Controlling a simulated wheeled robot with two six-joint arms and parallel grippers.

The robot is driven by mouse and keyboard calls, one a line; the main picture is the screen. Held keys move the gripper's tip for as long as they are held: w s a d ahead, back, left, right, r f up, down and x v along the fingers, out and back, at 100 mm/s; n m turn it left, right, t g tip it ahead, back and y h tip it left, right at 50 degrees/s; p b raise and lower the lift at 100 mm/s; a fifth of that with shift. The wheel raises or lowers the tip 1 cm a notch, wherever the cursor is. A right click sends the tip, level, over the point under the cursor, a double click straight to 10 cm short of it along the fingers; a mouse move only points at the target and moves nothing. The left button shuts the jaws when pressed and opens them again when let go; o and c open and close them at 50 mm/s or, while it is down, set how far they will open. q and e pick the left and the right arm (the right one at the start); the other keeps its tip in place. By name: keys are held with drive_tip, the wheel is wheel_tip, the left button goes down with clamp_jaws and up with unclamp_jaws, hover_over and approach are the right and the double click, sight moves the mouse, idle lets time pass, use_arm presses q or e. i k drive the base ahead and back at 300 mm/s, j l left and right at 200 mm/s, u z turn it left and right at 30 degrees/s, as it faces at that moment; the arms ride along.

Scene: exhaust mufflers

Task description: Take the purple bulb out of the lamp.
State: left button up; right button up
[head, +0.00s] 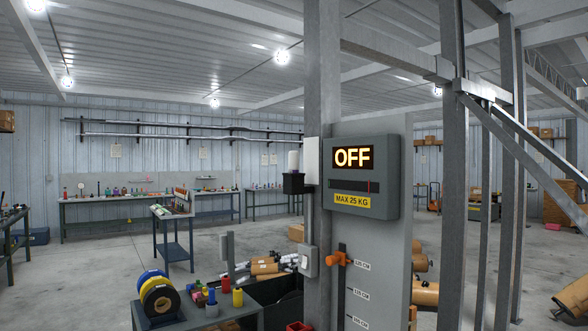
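No purple bulb can be made out in the head view. Round white ceiling lights (282,57) glow overhead, and none of them looks purple. Neither of my grippers is in view.
A steel post (322,90) and a grey panel with an OFF display box (361,177) stand close in front. A small table (190,318) with spools and coloured bottles is at the lower left. Workbenches (95,200) line the far wall. Open concrete floor (95,265) lies left.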

sight(293, 156)
drive_tip(key=i+j+z, duration=0.1)
drive_tip(key=i+j, duration=0.15)
drive_tip(key=i+j+z, duration=0.1)
drive_tip(key=i+j, duration=0.15)
drive_tip(key=j, duration=0.15)
drive_tip(key=i+j, duration=0.25)
drive_tip(key=i+j+z, duration=0.15)
drive_tip(key=j, duration=0.3)
drive_tip(key=i+j+z, duration=0.1)
drive_tip(key=i+j, duration=0.2)
drive_tip(key=j, duration=0.1)
